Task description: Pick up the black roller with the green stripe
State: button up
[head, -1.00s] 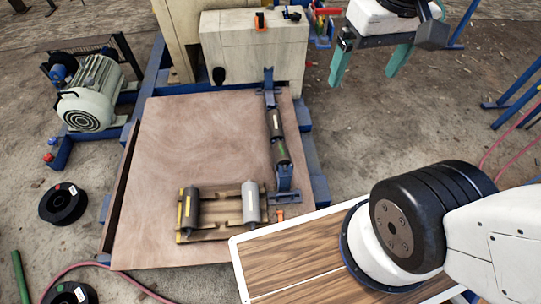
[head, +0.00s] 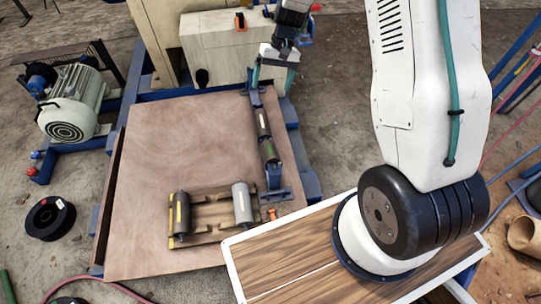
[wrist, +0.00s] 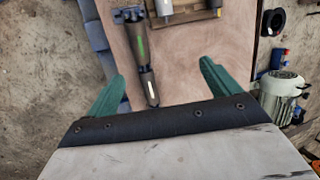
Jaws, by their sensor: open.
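The black roller with the green stripe (head: 269,151) lies in a blue bracket frame along the right side of the brown board. In the wrist view the green-striped roller (wrist: 139,50) is beyond my fingertips, toward the top. A second black roller with a white stripe (head: 262,123) lies end to end with it, nearer the machine; in the wrist view this white-striped roller (wrist: 149,84) shows between my fingers. My gripper (head: 273,79) is open and empty, above the far end of the bracket; its green fingers also show in the wrist view (wrist: 162,72).
A wooden rack (head: 211,231) on the board (head: 150,150) holds a yellow-striped roller (head: 180,216) and a grey roller (head: 242,204). The crusher body (head: 212,48) stands behind, a motor (head: 72,105) at left. The board's middle is clear.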

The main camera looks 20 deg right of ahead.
jog(key=m, duration=0.1)
send_over(273, 148)
jog(key=w+d, duration=0.1)
jog(key=w, duration=0.3)
notch_tip(273, 148, down, 16)
jog(key=r, duration=0.1)
jog(key=shift+m+g+y, duration=0.4)
jog(key=shift+g, duration=0.1)
jog(key=s+f, duration=0.1)
jog(key=f, duration=0.4)
jog(key=s+f, duration=0.1)
jog(key=f, duration=0.5)
jog(key=s+f, duration=0.1)
jog(key=f, duration=0.5)
jog(key=shift+s+a, duration=0.2)
jog(key=shift+s, duration=0.15)
jog(key=x, duration=0.5)
jog(key=shift+s+a, duration=0.15)
jog(key=shift+a, duration=0.05)
jog(key=c, duration=1.7)
